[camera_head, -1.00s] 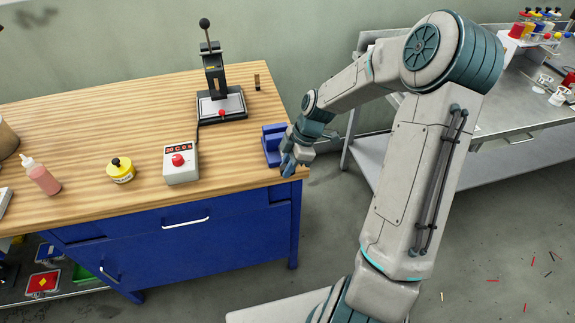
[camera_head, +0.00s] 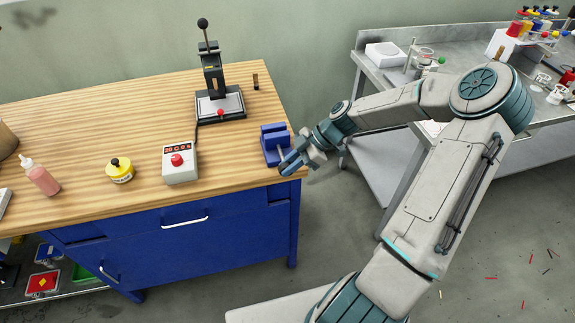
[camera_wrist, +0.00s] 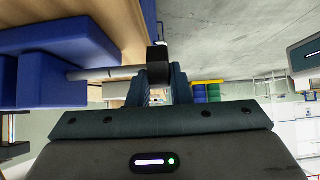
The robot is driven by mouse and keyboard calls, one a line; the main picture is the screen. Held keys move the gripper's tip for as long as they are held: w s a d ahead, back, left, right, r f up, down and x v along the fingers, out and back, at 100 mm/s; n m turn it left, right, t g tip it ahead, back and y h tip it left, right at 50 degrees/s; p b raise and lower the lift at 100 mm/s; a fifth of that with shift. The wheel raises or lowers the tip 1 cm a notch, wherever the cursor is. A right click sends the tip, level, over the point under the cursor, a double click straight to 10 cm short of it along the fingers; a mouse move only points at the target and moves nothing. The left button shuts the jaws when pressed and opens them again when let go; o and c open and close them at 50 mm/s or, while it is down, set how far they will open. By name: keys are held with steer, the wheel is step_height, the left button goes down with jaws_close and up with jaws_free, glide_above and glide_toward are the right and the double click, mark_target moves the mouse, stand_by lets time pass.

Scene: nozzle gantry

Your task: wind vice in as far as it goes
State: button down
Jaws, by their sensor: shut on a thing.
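The blue vice (camera_head: 274,136) sits at the right end of the wooden bench top. Its grey screw shaft (camera_wrist: 100,73) runs out of the blue body (camera_wrist: 50,82) to the right in the wrist view. A dark handle piece (camera_wrist: 157,57) is at the shaft's outer end. My gripper (camera_head: 290,162) is at the vice's front, by the bench corner. In the wrist view my gripper's fingers (camera_wrist: 160,82) are closed around the handle end, which they partly hide. How wide the vice jaws stand apart is hard to tell.
A lever press (camera_head: 220,100) stands behind the vice on the wooden bench (camera_head: 130,130). A red-button box (camera_head: 180,163), a yellow pot (camera_head: 120,171) and a pink bottle (camera_head: 41,177) stand to the left. A grey metal table (camera_head: 475,75) holding equipment is at right. Floor between is open.

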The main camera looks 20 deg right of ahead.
steer(key=shift+d+f+y+b, duration=0.1)
steer(key=shift+d+y+b, duration=0.1)
steer(key=shift+y+b, duration=0.8)
steer(key=shift+y, duration=0.4)
steer(key=c, duration=1.3)
jaws_free()
steer(key=b+v, duration=0.1)
steer(key=v, duration=1.3)
steer(key=shift+b, duration=0.3)
steer(key=shift+f, duration=0.1)
